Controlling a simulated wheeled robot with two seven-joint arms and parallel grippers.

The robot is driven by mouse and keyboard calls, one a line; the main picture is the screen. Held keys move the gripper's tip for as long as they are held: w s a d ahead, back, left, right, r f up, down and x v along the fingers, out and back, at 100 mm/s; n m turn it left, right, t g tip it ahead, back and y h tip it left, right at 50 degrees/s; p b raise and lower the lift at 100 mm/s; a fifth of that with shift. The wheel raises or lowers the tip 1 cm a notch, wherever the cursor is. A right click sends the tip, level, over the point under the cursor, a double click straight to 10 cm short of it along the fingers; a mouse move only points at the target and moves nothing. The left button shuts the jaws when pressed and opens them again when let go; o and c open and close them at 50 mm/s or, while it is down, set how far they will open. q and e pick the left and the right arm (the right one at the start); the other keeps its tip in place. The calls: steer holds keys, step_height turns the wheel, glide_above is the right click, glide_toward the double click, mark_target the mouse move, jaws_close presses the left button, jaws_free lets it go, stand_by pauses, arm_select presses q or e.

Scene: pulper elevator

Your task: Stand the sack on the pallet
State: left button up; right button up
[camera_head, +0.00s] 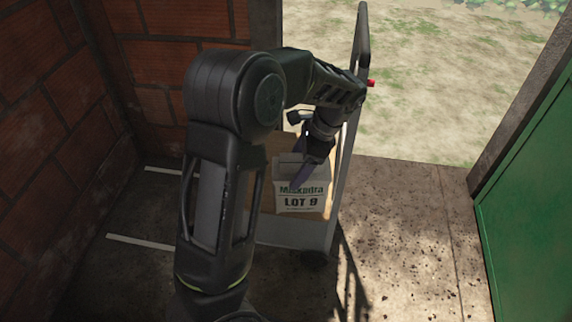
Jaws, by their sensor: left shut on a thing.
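The sack (302,196) is pale grey-white, with green lettering and "LOT 9" on its front. It looks upright. My left arm reaches over from the left, and my left gripper (306,172) points down at the top of the sack and is shut on it. Behind and below the sack shows a tan, wood-coloured surface (274,222) on a grey wheeled cart (295,234). I cannot tell whether the sack's bottom touches that surface. No pallet can be made out clearly; my arm hides part of the floor. My right gripper is out of view.
The cart has a tall grey upright frame (362,35). White lines (145,243) mark the floor by the brick wall (50,110) at left. A green door (530,215) stands at right. The concrete floor (415,235) between cart and door is clear, opening onto bare ground outside.

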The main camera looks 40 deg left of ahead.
arm_select(q)
steer(key=w+d+r, duration=0.1)
steer(key=d+r, duration=0.1)
steer(key=d, duration=0.5)
steer(key=w+d+r, duration=0.1)
steer(key=d+r, duration=0.2)
steer(key=d, duration=0.5)
steer(key=shift+w+r+m, duration=0.15)
steer(key=shift+m, duration=0.15)
steer(key=shift+d, duration=0.1)
